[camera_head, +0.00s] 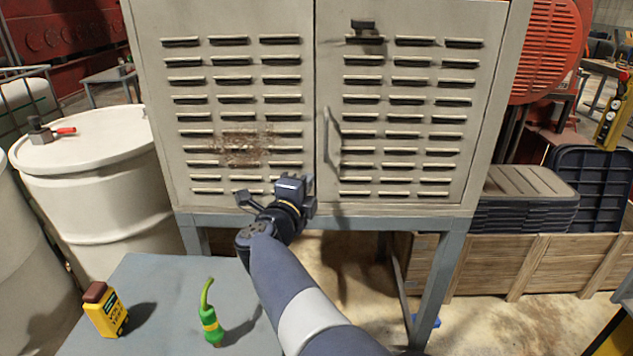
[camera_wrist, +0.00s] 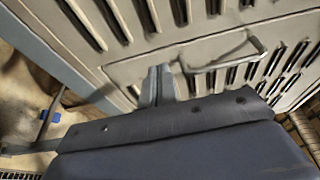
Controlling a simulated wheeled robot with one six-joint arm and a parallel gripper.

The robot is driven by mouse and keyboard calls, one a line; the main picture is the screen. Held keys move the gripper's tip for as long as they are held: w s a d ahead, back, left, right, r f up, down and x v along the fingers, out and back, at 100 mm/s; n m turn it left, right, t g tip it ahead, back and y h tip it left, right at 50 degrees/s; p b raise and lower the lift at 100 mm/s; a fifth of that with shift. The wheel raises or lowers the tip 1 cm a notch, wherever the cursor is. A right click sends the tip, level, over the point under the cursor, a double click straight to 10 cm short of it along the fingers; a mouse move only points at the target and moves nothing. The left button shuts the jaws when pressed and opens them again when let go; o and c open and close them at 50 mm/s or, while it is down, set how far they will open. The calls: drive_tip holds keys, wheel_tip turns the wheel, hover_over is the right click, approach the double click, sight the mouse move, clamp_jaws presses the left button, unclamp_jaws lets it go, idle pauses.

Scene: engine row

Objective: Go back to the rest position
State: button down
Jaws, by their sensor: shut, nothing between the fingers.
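My gripper (camera_head: 292,188) is shut and empty. It is raised in front of the lower middle of a beige louvred cabinet (camera_head: 318,190), near the seam between its two doors. In the wrist view my gripper's fingers (camera_wrist: 158,84) are together, with the cabinet's louvres and a bar handle (camera_wrist: 225,55) behind them. I cannot tell whether the fingertips touch the cabinet. My arm reaches up from the bottom of the head view.
A grey table (camera_head: 160,285) at the lower left holds a yellow tester (camera_head: 105,312) and a green item (camera_head: 211,320). A white drum (camera_head: 95,175) stands left of the cabinet. A wooden crate (camera_head: 560,262) with black trays (camera_head: 525,200) stands at the right.

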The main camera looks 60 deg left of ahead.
drive_tip(key=s+a, duration=0.1)
drive_tip(key=s, duration=0.5)
drive_tip(key=shift+s+a, duration=0.15)
drive_tip(key=shift+a, duration=0.1)
